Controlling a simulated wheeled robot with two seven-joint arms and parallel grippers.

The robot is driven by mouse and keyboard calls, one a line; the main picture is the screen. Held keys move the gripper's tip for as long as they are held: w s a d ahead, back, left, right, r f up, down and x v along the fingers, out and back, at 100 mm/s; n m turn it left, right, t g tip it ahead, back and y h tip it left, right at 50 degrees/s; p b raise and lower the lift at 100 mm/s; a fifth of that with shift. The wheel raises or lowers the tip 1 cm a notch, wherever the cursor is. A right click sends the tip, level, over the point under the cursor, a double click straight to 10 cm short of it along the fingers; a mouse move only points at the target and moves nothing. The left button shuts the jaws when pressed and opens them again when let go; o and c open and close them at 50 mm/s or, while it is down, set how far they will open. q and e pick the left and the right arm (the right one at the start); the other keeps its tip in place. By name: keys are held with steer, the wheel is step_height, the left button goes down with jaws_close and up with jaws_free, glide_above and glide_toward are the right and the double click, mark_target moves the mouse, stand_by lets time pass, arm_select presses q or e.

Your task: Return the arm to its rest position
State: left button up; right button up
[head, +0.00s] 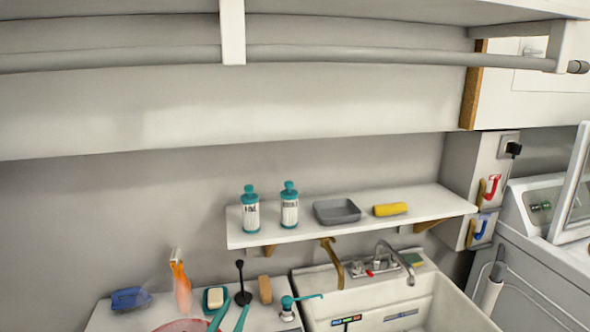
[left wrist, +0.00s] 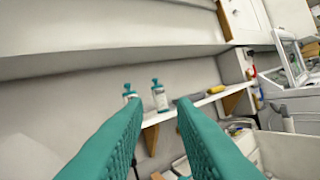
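My left gripper (left wrist: 155,112) shows in the left wrist view as two teal ribbed fingers, wide apart with nothing held between them. In the head view, its two teal fingertips (head: 231,316) show low at the bottom edge, over the counter by the sink. The rest of the left arm is out of that view. My right gripper is in neither view.
A white wall shelf (head: 440,205) holds two teal-capped bottles (head: 250,212), a grey tray (head: 337,211) and a yellow item (head: 390,209). Below are a sink (head: 450,306), faucet (head: 395,260), orange spray bottle (head: 181,285) and soap dish (head: 215,299).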

arm_select(q)
steer(key=s+a+f+n+g+y, duration=0.3)
steer(key=a+f+n+g+y, duration=0.15)
steer(key=a+f+y, duration=0.4)
steer(key=s+a+f+g+h, duration=0.1)
steer(key=s+f+g, duration=0.5)
steer(key=s+f, duration=0.3)
steer(key=s+f+g+h, duration=0.1)
steer(key=s+f+g, duration=0.5)
steer(key=s, duration=0.6)
step_height(320, 180, down, 28)
steer(key=s+g, duration=0.2)
steer(key=s+a+f, duration=0.3)
steer(key=s+f, duration=1.1)
steer(key=s, duration=0.1)
steer(key=shift+s+f+g, duration=0.2)
steer(key=shift+s+g, duration=0.05)
steer(key=shift+g, duration=0.1)
steer(key=shift+a, duration=0.1)
